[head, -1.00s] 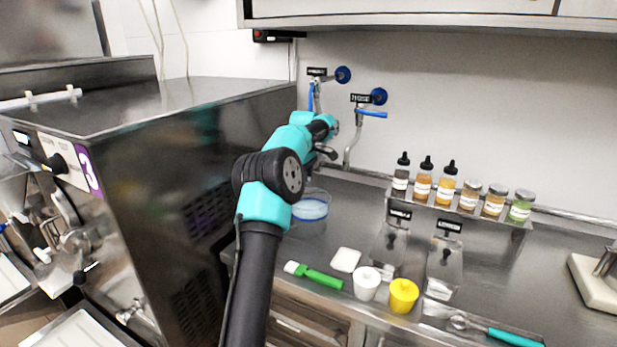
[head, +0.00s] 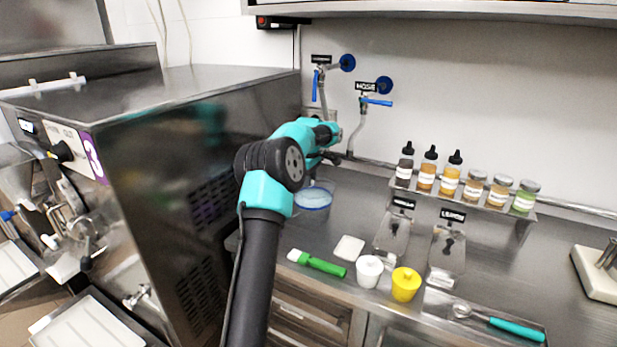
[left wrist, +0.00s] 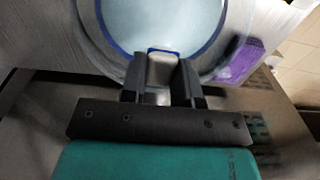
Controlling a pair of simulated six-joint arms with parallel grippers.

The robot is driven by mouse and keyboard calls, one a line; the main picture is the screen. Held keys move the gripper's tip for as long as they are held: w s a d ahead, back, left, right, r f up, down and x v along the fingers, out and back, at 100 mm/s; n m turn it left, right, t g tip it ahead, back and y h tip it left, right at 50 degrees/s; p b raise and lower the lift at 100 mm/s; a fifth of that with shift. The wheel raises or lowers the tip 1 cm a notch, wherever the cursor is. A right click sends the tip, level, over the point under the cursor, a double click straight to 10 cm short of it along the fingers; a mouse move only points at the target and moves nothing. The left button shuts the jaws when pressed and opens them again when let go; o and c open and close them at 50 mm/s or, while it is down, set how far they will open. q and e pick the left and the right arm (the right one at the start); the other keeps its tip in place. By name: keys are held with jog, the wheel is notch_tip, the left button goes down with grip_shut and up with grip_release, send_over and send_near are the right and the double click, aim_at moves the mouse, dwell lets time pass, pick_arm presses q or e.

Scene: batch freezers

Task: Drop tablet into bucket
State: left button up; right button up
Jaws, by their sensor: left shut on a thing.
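The bucket (head: 314,197) is a clear round tub with pale blue liquid, on the steel counter beside the big machine. It fills the upper middle of the left wrist view (left wrist: 120,22), where its blue ring and light inside show. My left gripper (left wrist: 162,68) is shut on a small pale block, the tablet (left wrist: 162,72), which shows between the two dark fingers. The tablet overlaps the near part of the bucket's blue ring in that view; its height above the liquid cannot be told. In the head view my left gripper (head: 335,157) is small, above and behind the bucket.
The large steel machine (head: 170,160) stands close at left. Taps (head: 372,101) are on the back wall. A bottle rack (head: 470,195) is at right. A green brush (head: 318,263), white pad (head: 349,248), white cup (head: 369,272) and yellow cup (head: 406,285) line the counter front.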

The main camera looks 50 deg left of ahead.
pick_arm(q)
jog(key=o, duration=1)
jog(key=shift+r, duration=0.1)
